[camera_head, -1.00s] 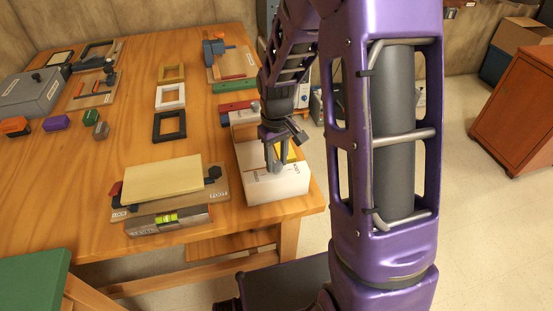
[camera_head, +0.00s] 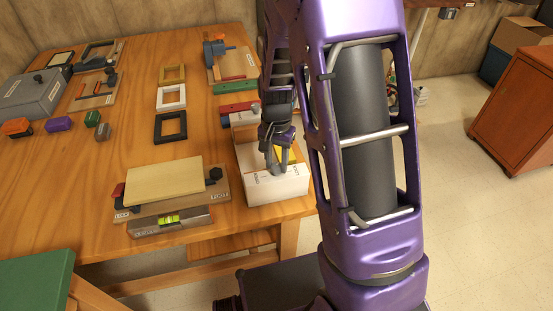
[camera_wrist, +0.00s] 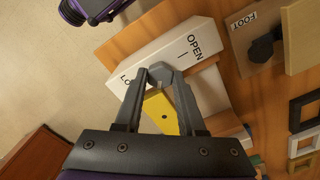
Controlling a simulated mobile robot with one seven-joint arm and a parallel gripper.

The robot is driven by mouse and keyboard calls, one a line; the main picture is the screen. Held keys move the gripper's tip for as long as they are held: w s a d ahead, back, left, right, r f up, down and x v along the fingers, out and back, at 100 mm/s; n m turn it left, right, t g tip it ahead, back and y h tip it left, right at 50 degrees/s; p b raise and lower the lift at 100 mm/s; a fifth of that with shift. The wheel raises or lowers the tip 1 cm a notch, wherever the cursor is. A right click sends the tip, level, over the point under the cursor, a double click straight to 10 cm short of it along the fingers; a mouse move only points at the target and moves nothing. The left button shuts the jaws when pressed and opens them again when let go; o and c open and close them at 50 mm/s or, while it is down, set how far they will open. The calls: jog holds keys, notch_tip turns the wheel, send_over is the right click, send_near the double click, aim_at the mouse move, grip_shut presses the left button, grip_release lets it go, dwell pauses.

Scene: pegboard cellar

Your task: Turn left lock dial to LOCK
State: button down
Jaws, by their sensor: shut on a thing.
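A white block (camera_head: 280,190) stands at the right front corner of the wooden table, with a yellow piece (camera_wrist: 162,112) behind its labelled part. A small grey dial (camera_wrist: 165,76) sits on the block. In the wrist view its OPEN label and tick are right of the dial, and the LOCK label is on the left, partly hidden by a finger. My gripper (camera_head: 277,168) is down at the block. In the wrist view my gripper (camera_wrist: 160,78) has its fingers shut on the dial, one on each side. The fingers hide much of it, so its pointing is unclear.
A board marked FOOT (camera_head: 222,196) with a pale wooden plate (camera_head: 165,182) and dark knobs lies close left of the block. A level (camera_head: 168,220) lies in front of it. Several square frames (camera_head: 171,127) lie farther back. Open floor lies right of the table.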

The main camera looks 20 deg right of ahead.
aim_at(276, 166)
jog(key=m+p, duration=0.3)
jog(key=m, duration=0.3)
jog(key=shift+r, duration=0.2)
jog(key=shift+f+m+p, duration=0.1)
jog(key=shift+m+p, duration=1.05)
jog(key=shift+m, duration=1.05)
jog(key=c, duration=0.5)
grip_release()
jog(key=shift+f, duration=0.1)
notch_tip(276, 166, up, 18)
jog(key=shift+f+p, duration=0.25)
jog(key=shift+p, duration=0.15)
